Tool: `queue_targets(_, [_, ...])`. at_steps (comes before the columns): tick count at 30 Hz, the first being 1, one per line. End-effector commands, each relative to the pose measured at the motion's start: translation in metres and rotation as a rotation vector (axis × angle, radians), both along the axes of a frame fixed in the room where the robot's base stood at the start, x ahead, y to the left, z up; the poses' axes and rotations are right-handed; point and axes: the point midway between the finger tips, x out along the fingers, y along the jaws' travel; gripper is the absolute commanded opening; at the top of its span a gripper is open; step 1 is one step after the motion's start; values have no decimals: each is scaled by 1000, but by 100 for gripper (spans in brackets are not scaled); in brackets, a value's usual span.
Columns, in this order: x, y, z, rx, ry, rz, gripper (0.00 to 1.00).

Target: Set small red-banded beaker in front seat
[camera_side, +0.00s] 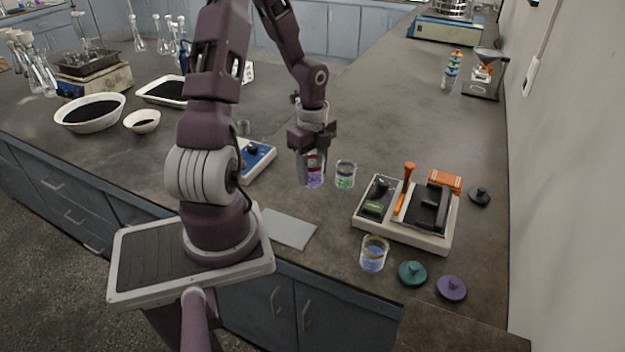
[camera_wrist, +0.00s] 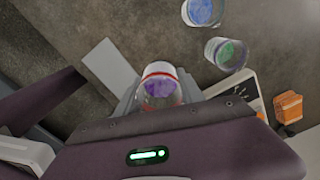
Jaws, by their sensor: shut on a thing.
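The red-banded beaker (camera_side: 315,178) is clear, with purple contents. My gripper (camera_side: 312,150) is shut on it from above, and it hangs upright below the fingers. In the wrist view the beaker (camera_wrist: 160,90) sits between the fingers, with its red rim showing. I cannot tell whether its base touches the bench. I cannot make out which part is the front seat.
A beaker with green contents (camera_side: 345,176) stands just right of my gripper. A yellow-banded beaker with blue contents (camera_side: 373,254) stands before the shaker. Teal (camera_side: 412,273), purple (camera_side: 451,288) and black (camera_side: 480,196) lids lie nearby. A grey pad (camera_side: 288,229) lies at the bench edge.

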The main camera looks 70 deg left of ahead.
Motion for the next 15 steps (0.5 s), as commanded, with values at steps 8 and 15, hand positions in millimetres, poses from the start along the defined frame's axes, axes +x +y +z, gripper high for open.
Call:
queue_targets(8, [1, 0, 15, 0, -1, 3, 1])
queue_targets(15, [23, -18, 21, 3, -2, 136, 1])
